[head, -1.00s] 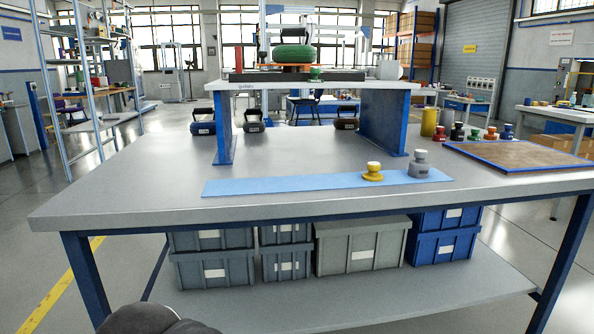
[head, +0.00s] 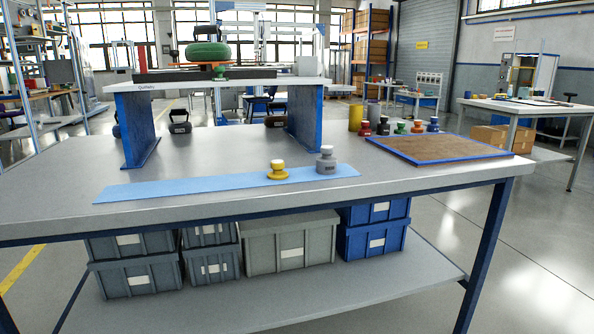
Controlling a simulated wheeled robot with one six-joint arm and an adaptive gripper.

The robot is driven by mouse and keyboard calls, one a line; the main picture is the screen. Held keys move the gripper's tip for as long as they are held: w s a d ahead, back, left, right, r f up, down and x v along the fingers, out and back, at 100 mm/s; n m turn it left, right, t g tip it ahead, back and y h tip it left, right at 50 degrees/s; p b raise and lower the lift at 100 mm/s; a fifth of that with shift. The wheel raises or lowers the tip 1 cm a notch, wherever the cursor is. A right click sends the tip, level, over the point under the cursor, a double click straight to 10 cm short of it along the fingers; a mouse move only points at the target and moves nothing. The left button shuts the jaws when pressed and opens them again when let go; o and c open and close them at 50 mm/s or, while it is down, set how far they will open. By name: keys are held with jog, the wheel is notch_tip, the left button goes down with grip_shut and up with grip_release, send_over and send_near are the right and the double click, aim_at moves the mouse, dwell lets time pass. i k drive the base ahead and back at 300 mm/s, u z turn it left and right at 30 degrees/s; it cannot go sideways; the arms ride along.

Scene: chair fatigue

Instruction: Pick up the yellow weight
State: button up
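The yellow weight (head: 277,171) stands upright on the right part of a light blue strip (head: 180,187) near the table's front edge. It has a wide yellow base and a pale top. A larger grey weight (head: 326,161) stands just to its right, close but apart. My gripper is not in view.
A brown blue-edged board (head: 440,149) and several small coloured weights (head: 400,128) are at right. Bins (head: 290,243) fill the shelf below.

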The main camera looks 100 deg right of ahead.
aim_at(277, 166)
jog(key=u, duration=0.05)
jog(key=k, duration=1.4)
jog(key=z, duration=1.05)
